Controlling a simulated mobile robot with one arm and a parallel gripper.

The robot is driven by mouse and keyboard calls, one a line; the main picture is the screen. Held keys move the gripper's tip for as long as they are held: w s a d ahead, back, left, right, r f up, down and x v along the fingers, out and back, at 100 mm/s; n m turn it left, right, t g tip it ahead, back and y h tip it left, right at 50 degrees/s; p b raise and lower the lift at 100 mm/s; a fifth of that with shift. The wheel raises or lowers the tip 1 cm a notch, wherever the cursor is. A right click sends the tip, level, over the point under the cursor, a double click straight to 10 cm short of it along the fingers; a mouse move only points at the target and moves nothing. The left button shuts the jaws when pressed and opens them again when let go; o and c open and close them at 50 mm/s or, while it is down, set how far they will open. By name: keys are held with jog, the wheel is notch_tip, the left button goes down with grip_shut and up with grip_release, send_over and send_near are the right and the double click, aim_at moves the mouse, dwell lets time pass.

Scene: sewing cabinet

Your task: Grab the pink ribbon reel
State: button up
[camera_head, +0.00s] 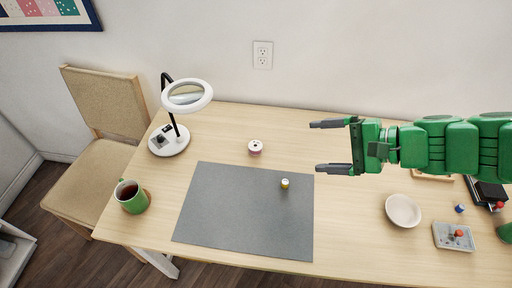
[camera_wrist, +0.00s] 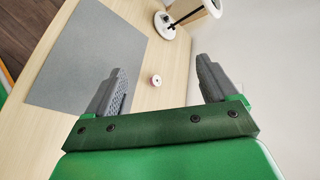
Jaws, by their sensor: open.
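The pink ribbon reel (camera_head: 255,148) is a small reel with a white top and pinkish side. It stands on the wooden table just behind the grey mat, left of my gripper in the head view. My gripper (camera_head: 322,153) is open and empty, with its fingers pointing left towards the reel and a clear gap between them. In the wrist view the reel (camera_wrist: 156,80) shows beyond and between the two open fingertips (camera_wrist: 160,75), apart from both.
A grey mat (camera_head: 240,218) with a small yellow-and-white spool (camera_head: 285,184) lies in front. A magnifier lamp (camera_head: 170,140) and a green mug (camera_head: 133,197) stand left. A bowl (camera_head: 403,210) and a grey box (camera_head: 453,237) are at right. The table around the reel is clear.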

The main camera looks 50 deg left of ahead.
aim_at(259, 149)
jog(key=w+a+f+m+t+y, duration=0.1)
jog(key=w+a+f+m+y, duration=0.25)
jog(key=a, duration=0.55)
jog(key=w+a+f+m+y, duration=0.1)
jog(key=w+a+f+m, duration=0.1)
jog(key=a+f+m, duration=0.5)
jog(key=a+f+m+t, duration=0.1)
jog(key=a+f+m, duration=0.1)
jog(key=f, duration=0.4)
jog(key=a+f+m+t+h, duration=0.1)
jog(key=a+f+m, duration=0.1)
jog(key=f, duration=0.5)
jog(key=a+f+m+t+h, duration=0.1)
jog(key=a+f+m, duration=0.1)
jog(key=f, duration=0.5)
jog(key=shift+w, duration=0.3)
jog(key=shift+r+x, duration=0.2)
jog(key=shift+x, duration=3.55)
jog(key=shift+a, duration=0.1)
jog(key=c, duration=1.1)
jog(key=shift+c, duration=0.2)
